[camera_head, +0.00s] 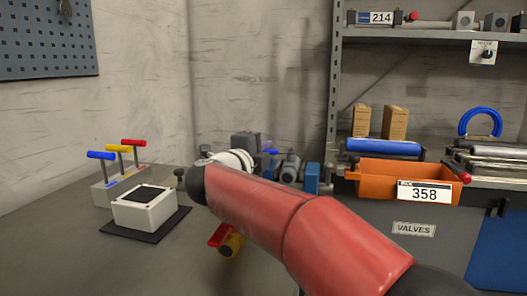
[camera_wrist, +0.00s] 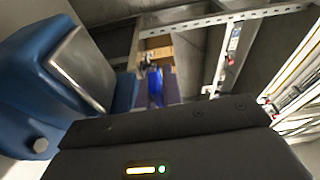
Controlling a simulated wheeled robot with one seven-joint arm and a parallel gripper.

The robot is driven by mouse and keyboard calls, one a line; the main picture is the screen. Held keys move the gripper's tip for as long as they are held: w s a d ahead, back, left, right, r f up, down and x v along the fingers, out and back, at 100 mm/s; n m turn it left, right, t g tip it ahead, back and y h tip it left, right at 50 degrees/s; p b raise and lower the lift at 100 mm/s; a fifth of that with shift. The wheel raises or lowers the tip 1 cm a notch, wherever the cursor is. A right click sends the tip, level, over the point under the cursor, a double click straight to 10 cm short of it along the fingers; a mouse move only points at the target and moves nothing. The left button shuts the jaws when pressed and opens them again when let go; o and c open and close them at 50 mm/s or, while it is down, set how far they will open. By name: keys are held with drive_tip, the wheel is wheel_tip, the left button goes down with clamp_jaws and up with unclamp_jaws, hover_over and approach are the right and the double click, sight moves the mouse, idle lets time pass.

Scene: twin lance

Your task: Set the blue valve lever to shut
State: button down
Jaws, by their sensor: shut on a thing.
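My gripper (camera_head: 262,144) is at the back of the bench, mostly hidden behind my red arm in the head view. The fingertips and the valve body are hidden, so the lever's exact angle cannot be told. A red-levered valve (camera_head: 230,241) with a yellow body is partly hidden below my arm.
A blue T-handle (camera_head: 101,155), a yellow and a red one stand at left by a white box (camera_head: 146,210) on a dark mat. A large blue body (camera_wrist: 52,70) is close on the wrist view's left. An orange bin (camera_head: 378,178) stands at right. The front left bench is clear.

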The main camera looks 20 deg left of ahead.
drive_tip(key=shift+w+h, duration=0.1)
drive_tip(key=shift+h, duration=0.2)
drive_tip(key=c, duration=1.8)
unclamp_jaws()
drive_tip(key=shift+b+v, duration=0.6)
drive_tip(key=shift+v, duration=3.3)
drive_tip(key=shift+c, duration=0.4)
